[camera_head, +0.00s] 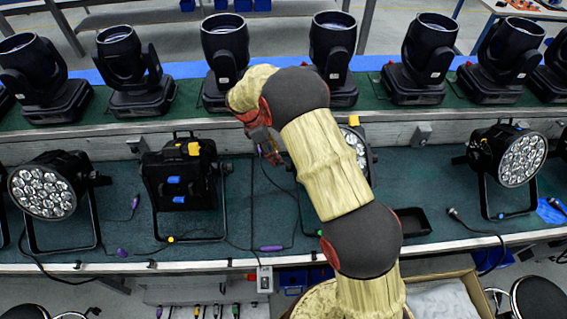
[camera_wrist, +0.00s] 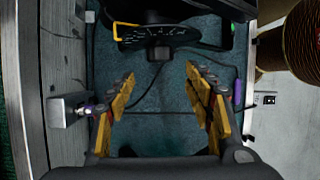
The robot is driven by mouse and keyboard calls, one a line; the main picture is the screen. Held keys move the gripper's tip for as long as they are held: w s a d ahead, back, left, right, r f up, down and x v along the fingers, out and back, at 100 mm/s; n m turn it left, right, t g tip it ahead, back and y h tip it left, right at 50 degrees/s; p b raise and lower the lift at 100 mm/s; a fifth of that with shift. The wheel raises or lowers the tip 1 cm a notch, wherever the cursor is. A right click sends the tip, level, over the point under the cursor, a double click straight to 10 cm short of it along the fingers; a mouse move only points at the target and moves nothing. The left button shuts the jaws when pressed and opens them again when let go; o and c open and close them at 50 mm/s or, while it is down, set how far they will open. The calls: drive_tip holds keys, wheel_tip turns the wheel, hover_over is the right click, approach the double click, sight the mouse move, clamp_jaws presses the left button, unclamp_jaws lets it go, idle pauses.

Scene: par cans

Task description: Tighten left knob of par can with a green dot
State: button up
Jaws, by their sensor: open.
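A black par can (camera_head: 180,180) with blue patches and a yellow piece on top stands left of my gripper on the green bench in the head view.
Another par can (camera_head: 47,190) stands at far left and one (camera_head: 520,160) at right; another is partly hidden behind my arm. Moving-head lights (camera_head: 428,55) line the back shelf. Cables, one with a purple plug (camera_wrist: 238,92), lie on the bench.

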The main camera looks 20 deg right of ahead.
drive_tip(key=x, duration=0.7)
drive_tip(key=shift+d+f, duration=0.25)
drive_tip(key=shift+f, duration=0.1)
drive_tip(key=c, duration=0.4)
drive_tip(key=c, duration=0.7)
drive_tip(key=shift+c, duration=0.3)
